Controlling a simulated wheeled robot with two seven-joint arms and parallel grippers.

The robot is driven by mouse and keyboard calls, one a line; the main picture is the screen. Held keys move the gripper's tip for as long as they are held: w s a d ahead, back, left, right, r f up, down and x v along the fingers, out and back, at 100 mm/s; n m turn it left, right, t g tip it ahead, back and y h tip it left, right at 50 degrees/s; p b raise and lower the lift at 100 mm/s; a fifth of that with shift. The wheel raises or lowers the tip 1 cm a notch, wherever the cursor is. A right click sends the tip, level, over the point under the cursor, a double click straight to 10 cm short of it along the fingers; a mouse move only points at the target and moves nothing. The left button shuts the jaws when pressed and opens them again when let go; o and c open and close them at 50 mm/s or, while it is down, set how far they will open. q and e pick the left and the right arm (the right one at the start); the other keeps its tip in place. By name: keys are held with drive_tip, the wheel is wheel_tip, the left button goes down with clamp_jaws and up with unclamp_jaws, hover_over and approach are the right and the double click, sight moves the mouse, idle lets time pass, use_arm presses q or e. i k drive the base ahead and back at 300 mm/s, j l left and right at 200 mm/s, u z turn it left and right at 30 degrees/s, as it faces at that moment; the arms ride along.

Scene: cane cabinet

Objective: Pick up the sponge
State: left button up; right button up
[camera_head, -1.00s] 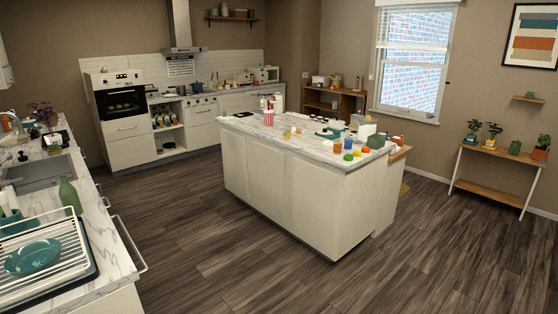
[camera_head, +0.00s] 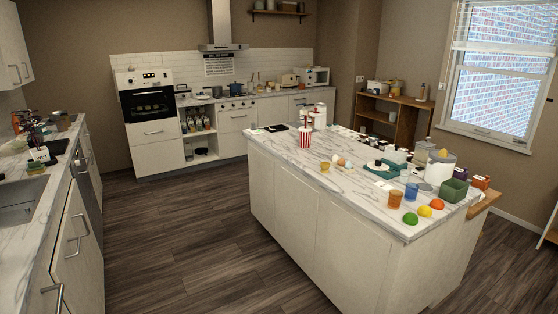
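The island (camera_head: 300,152) in the middle carries many small things. Neither of my grippers is in view.
Fruits (camera_head: 424,211), an orange cup (camera_head: 395,199), a blue glass (camera_head: 411,191) and a green container (camera_head: 454,190) stand on the island's near right end. An oven (camera_head: 148,104) and stove are at the back. The wooden floor (camera_head: 190,235) between left counter and island is clear.

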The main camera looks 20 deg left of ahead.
sight(35, 167)
drive_tip(key=i+j+u, duration=0.1)
drive_tip(key=i+u, duration=0.65)
drive_tip(key=i, duration=0.15)
drive_tip(key=i+l+u, duration=0.2)
drive_tip(key=i+u, duration=0.2)
drive_tip(key=i, duration=0.1)
